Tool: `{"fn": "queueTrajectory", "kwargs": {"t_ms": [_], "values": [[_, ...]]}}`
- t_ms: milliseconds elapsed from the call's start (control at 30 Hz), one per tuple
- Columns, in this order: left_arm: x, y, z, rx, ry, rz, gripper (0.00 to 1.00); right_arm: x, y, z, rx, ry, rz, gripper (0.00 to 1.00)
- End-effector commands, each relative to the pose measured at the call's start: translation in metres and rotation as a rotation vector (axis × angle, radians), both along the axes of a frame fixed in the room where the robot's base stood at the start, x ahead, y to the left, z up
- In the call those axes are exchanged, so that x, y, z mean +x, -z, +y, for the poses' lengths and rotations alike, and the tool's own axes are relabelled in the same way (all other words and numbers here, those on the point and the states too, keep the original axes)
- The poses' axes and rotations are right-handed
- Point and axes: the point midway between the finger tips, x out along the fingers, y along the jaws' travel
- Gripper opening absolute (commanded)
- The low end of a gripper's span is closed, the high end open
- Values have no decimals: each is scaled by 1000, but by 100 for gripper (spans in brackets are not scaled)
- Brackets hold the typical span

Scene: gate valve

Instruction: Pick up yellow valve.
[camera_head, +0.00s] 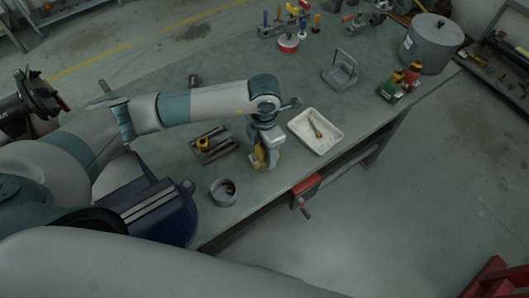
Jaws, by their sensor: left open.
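A yellow object (259,157), which looks like the yellow valve, stands on the green workbench (245,185) near its front edge. My left gripper (266,160) points down right at it, with its jaws open. The gripper and wrist cover part of the valve, and I cannot tell whether the fingers touch it. My right gripper is not in view.
A white tray (330,141) with a small tool lies right of the gripper. A dark tray (222,157), a round grey bowl (223,192) and a blue vise (165,212) are to its left. Red-and-green valves (408,77) and a grey pot (432,48) stand at the far right.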

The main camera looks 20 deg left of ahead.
Motion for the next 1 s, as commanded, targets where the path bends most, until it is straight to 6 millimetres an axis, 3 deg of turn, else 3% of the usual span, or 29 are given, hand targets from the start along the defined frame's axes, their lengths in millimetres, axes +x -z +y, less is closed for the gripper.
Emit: {"fn": "queueTrajectory", "kwargs": {"t_ms": [333, 567, 1000], "values": [[0, 0, 0, -1, 0, -1, 56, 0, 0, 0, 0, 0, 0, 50], [0, -1, 0, -1, 0, -1, 1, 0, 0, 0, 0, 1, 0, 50], [2, -8, -1, -3, 1, -6, 1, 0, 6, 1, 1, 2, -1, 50]]}}
